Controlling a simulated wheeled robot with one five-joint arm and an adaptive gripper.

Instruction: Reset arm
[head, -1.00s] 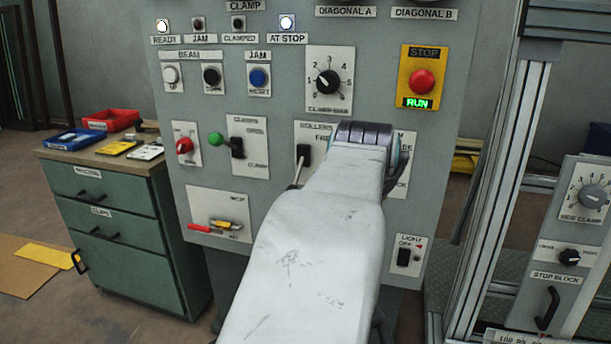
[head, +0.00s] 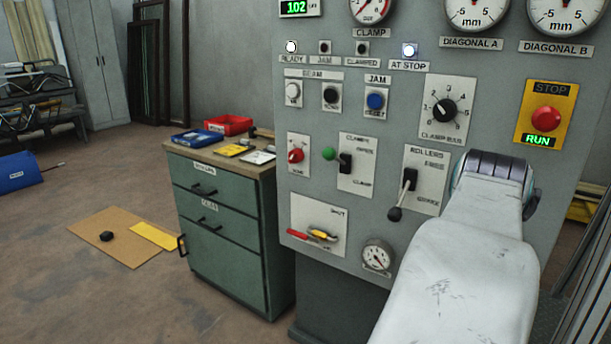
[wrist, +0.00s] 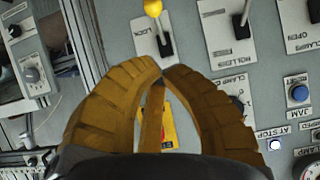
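My gripper (wrist: 162,72) shows in the wrist view with its brown-yellow fingers curved together and the tips about touching. I see nothing held between them. It points at the grey control panel (wrist: 190,50), with a yellow-knobbed lever (wrist: 153,8) just beyond the tips. The fingers partly cover the yellow stop plate (wrist: 170,125). In the head view my white arm reaches up in front of the lower right of the panel (head: 385,50); the gripper is hidden behind it. The rollers lever (head: 408,185) is just left of my arm, its black knob hanging down.
A green drawer cabinet (head: 215,225) stands left of the panel with a red bin (head: 228,124) and a blue tray (head: 197,137) on top. Cardboard (head: 105,235) lies on the floor. Open floor (head: 60,300) lies at left. The clamp lever (head: 330,153) has a green knob.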

